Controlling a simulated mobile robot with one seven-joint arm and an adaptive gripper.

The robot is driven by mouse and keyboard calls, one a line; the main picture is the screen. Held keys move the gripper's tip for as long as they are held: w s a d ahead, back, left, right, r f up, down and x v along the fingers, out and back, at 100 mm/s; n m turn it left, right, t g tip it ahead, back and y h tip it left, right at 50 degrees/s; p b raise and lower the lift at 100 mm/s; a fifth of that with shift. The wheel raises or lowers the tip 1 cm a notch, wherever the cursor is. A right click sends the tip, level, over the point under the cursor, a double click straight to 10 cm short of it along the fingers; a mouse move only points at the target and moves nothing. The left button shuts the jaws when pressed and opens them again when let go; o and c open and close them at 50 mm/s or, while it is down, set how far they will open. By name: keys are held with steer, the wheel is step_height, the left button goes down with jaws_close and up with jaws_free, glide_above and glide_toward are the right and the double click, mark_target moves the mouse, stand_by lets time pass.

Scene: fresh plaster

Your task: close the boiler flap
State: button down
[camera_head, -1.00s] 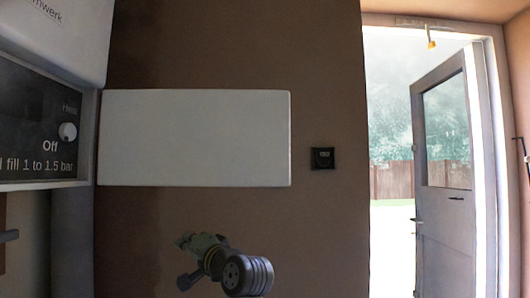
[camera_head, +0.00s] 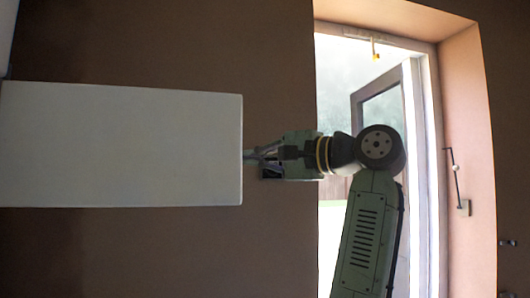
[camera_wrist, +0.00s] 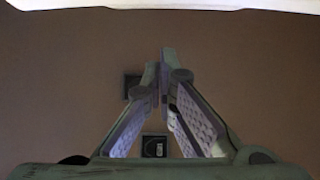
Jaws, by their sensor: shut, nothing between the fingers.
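The boiler flap (camera_head: 120,145) is a plain white panel, standing open out to the right in the head view. Its lower edge crosses the top of the wrist view (camera_wrist: 200,4). My gripper (camera_head: 250,155) lies just right of the flap's free right edge, pointing left. In the wrist view its fingers (camera_wrist: 163,72) meet at the tips with nothing between them. The tips appear very close to the flap edge; I cannot tell whether they touch it. Only a pale sliver of the boiler (camera_head: 7,35) shows at the upper left; its control panel is out of view.
A brown wall (camera_head: 165,50) lies behind the flap. Two small dark wall boxes show in the wrist view, one (camera_wrist: 131,84) partly behind the fingers, the other (camera_wrist: 154,146) lower. A doorway with an open grey door (camera_head: 385,105) is to the right, partly behind my arm.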

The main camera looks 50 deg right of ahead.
mark_target(233, 159)
steer(key=a, duration=0.1)
steer(key=w+a+p, duration=0.1)
steer(key=a, duration=0.1)
steer(key=shift+w+a+p, duration=0.2)
steer(key=shift+w+p, duration=0.05)
steer(key=shift+p, duration=0.15)
steer(key=shift+a+f, duration=0.1)
steer(key=shift+a, duration=0.05)
